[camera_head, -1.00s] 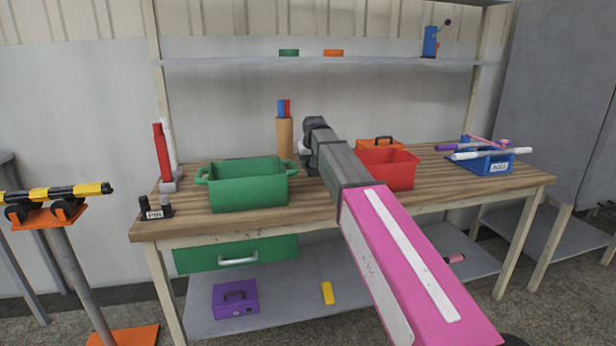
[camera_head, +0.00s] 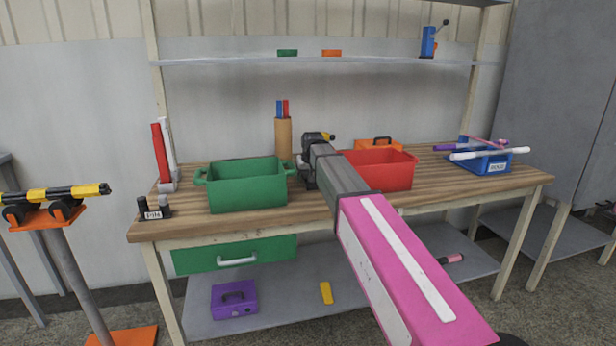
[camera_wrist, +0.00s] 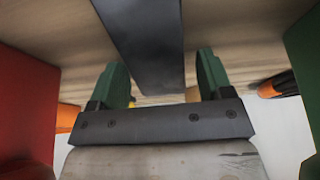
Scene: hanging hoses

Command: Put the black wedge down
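The black wedge (camera_wrist: 145,40) shows in the wrist view as a dark tapering bar reaching down from the top edge, over the wooden surface. My gripper (camera_wrist: 162,75) has two green fingers, one on each side of the wedge's narrow end. Narrow strips of wood show between the wedge and both fingers, so the gripper looks open around it. In the head view my arm hides the fingers and most or all of the wedge. The gripper end there is low over the workbench (camera_head: 235,222), between the green bin and the red bin.
The green bin (camera_head: 247,187) stands left of my gripper and the red bin (camera_head: 385,172) right of it, both close. Behind are a brown cylinder (camera_head: 284,140) and an orange toolbox (camera_head: 378,145). A blue tray (camera_head: 484,163) stands farther right.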

